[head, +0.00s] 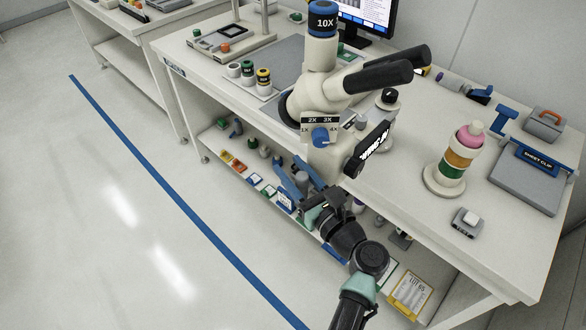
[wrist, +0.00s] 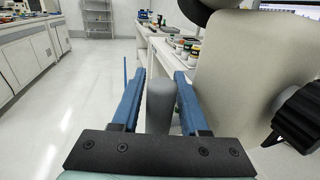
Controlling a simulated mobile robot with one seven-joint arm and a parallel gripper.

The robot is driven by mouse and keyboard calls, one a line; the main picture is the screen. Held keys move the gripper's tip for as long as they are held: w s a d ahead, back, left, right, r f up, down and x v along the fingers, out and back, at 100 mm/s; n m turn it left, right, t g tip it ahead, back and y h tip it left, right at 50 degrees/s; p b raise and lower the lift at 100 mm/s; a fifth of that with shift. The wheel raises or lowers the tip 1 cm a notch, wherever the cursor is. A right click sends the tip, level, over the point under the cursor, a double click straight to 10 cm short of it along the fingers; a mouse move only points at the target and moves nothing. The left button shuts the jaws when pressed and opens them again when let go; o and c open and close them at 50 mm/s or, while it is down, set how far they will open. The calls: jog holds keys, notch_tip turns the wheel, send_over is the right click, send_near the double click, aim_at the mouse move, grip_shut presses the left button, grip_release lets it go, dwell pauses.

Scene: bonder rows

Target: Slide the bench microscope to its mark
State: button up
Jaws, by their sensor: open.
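The bench microscope (head: 318,98) is cream with a blue 10X top, black eyepieces and a blue knob. It stands upright near the bench's front edge. Its pale body (wrist: 240,75) fills the right of the wrist view, with a black knob. My gripper (head: 298,177) is in front of the microscope, low by the bench edge. Its blue fingers are open, also in the wrist view (wrist: 160,76). A grey rounded post (wrist: 161,105) shows between the fingers; I cannot tell whether they touch it or what it belongs to. I cannot make out the mark.
The white bench (head: 400,165) holds a row of small jars (head: 248,73) and a grey mat (head: 284,55) left of the microscope. Right of it are a ring stacker (head: 455,160) and a grey clipboard (head: 528,180). A lower shelf holds small items. The floor at left is clear.

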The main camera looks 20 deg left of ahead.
grip_shut()
dwell(1.4)
